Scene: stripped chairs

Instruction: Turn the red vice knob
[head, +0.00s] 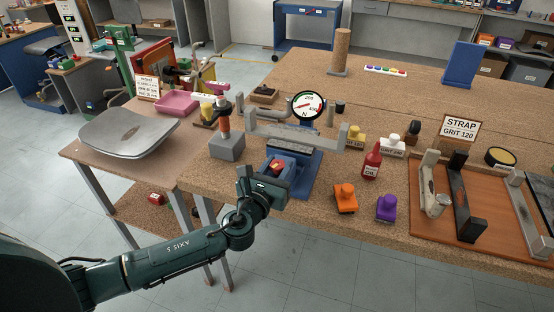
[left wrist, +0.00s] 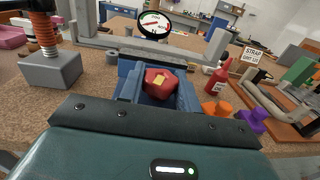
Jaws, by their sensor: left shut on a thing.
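The red vice knob (head: 278,166) sits at the front of the blue vice (head: 304,178) near the bench's front edge. In the left wrist view the knob (left wrist: 162,84) is a faceted red piece with a small yellow mark on its face. My left gripper (head: 276,170) reaches in from the left at the front of the vice. In the left wrist view its blue fingers (left wrist: 158,88) lie on both sides of the knob, shut on it. My right gripper is not in view.
A red oil bottle (head: 371,163), an orange piece (head: 345,198) and a purple piece (head: 386,208) stand to the right.

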